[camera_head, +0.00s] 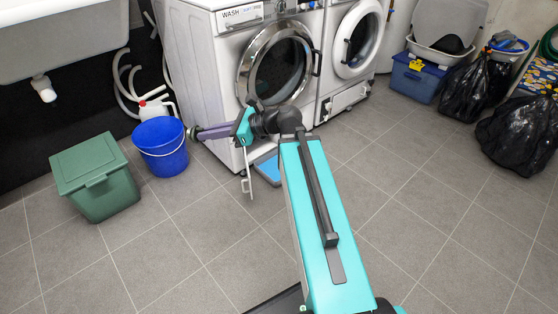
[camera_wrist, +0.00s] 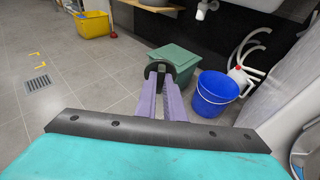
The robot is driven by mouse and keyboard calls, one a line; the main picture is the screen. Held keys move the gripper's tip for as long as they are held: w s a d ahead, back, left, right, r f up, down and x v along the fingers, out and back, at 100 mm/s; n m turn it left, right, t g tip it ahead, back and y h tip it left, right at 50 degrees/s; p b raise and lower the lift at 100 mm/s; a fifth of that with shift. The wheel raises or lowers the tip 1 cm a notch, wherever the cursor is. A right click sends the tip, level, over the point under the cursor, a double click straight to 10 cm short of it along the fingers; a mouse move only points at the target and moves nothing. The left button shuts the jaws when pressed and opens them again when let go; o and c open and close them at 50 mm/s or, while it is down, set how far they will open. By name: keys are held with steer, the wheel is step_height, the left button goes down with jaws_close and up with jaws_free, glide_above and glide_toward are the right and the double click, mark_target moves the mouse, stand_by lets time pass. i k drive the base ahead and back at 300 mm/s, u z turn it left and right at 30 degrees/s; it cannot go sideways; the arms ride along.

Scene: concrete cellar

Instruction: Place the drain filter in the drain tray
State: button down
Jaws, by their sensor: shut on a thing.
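My gripper (camera_head: 197,133) reaches left in front of the first washing machine, its purple fingers shut on the drain filter. The filter shows in the wrist view as a dark round piece (camera_wrist: 160,68) at the fingertips; in the head view its dark end (camera_head: 191,133) is small. The filter is held in the air, in line with the upper part of the blue bucket in the head view. A shallow blue tray, apparently the drain tray (camera_head: 268,170), lies on the floor by the washer's base, right of and below the gripper. My arm hides part of it.
A blue bucket (camera_head: 161,146) and a green lidded bin (camera_head: 96,178) stand left of the washer (camera_head: 204,69). A small white piece (camera_head: 248,178) is near the washer's lower front. Black bags (camera_head: 519,131) lie at right. The front-left floor is clear.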

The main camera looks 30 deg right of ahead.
mark_target(270, 166)
steer(key=i, duration=0.85)
steer(key=z, duration=0.05)
